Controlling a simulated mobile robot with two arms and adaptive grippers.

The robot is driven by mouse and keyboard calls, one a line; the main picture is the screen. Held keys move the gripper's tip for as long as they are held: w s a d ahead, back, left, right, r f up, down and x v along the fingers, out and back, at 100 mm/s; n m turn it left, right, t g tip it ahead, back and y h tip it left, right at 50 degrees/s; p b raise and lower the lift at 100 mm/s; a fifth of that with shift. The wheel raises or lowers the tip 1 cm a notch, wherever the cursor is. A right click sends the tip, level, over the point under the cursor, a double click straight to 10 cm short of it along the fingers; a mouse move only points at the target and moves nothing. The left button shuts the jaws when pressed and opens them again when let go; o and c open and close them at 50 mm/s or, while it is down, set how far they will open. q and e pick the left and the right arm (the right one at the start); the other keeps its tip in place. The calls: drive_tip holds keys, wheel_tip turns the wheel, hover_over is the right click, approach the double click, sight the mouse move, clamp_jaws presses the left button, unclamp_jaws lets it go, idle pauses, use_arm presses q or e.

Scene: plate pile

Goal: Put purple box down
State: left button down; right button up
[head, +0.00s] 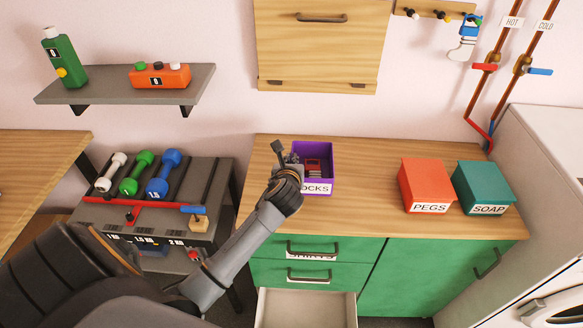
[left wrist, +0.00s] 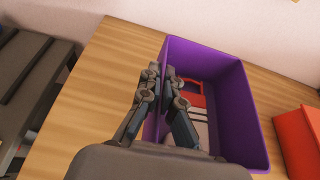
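The purple box (head: 327,160) is an open bin with a partly hidden label ending in "OCKS". It is upright at the left part of the wooden counter; I cannot tell if its base touches the wood. My left gripper (head: 284,156) is at the box's left side. In the left wrist view its fingers (left wrist: 162,76) are closed on either side of the left wall of the purple box (left wrist: 236,110). Red and grey items lie inside the box. The gripper hides part of the box's left side. My right gripper is not in view.
The wooden counter (head: 370,214) is clear between the purple box and a red "PEGS" box (head: 425,182). A teal "SOAP" box (head: 482,183) stands beside that. An open drawer (head: 305,308) juts out below. A dumbbell rack (head: 205,175) stands at left.

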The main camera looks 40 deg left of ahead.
use_arm(q)
drive_tip(key=shift+w+a+f, duration=0.3)
drive_tip(key=shift+w+f, duration=0.15)
drive_tip(key=shift+f, duration=0.15)
drive_tip(key=shift+w+a+f, duration=0.1)
drive_tip(key=shift+w+f, duration=0.05)
drive_tip(key=shift+f, duration=1.65)
drive_tip(key=shift+f, duration=0.15)
drive_tip(key=c, duration=1.5)
unclamp_jaws()
